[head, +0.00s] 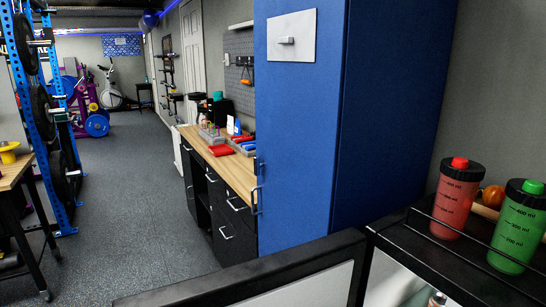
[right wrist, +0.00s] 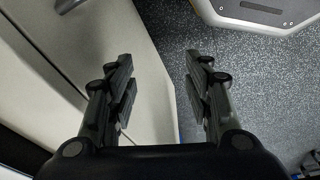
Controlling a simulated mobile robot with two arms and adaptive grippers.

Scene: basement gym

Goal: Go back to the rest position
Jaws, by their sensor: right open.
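My right gripper (right wrist: 158,85) shows in the right wrist view with its two dark fingers spread apart. It is open, and nothing is between the fingertips. It points down past a pale panel on the left toward the speckled grey floor (right wrist: 230,75). Neither of my grippers shows in the head view, and my left gripper is in no view.
A tall blue cabinet (head: 295,130) stands in the middle. A black shelf (head: 410,250) at the right holds a red bottle (head: 455,200) and a green bottle (head: 518,230). A wooden-topped counter (head: 205,152) runs behind the cabinet. The floor aisle (head: 130,200) is clear.

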